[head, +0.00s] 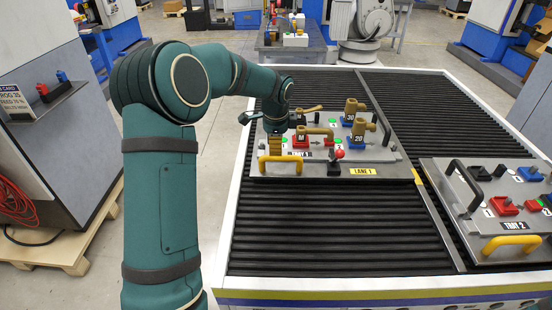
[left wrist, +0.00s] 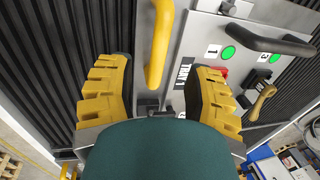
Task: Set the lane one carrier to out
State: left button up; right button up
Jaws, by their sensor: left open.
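The lane 1 carrier is a grey tray (head: 312,174) lying on the black roller bed, with a yellow "LANE 1" label (head: 363,171) at its front. A yellow handle (head: 278,172) stands at its front left edge and shows in the left wrist view (left wrist: 159,45). My left gripper (head: 275,146) is above the tray's front left, close to the yellow handle. In the left wrist view its yellow fingers (left wrist: 160,80) are spread to either side of the handle, with visible gaps. Contact is not visible. My right gripper is out of view.
A red-knobbed lever (head: 339,155) and brass valve fittings (head: 355,108) stand on the lane 1 tray. A second tray (head: 463,225), marked "TRAY 2", lies to the right beyond a grey divider (head: 433,215). Rollers in front of the lane 1 tray (head: 330,225) are clear.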

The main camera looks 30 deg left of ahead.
pick_arm(q)
jog(key=f, duration=0.4)
jog(key=w+f+b, duration=0.1)
jog(key=f, duration=0.1)
jog(key=shift+w+a+f, duration=0.1)
jog(key=shift+a+f, duration=0.25)
jog(key=shift+a, duration=0.05)
jog(key=shift+c, duration=0.3)
grip_shut()
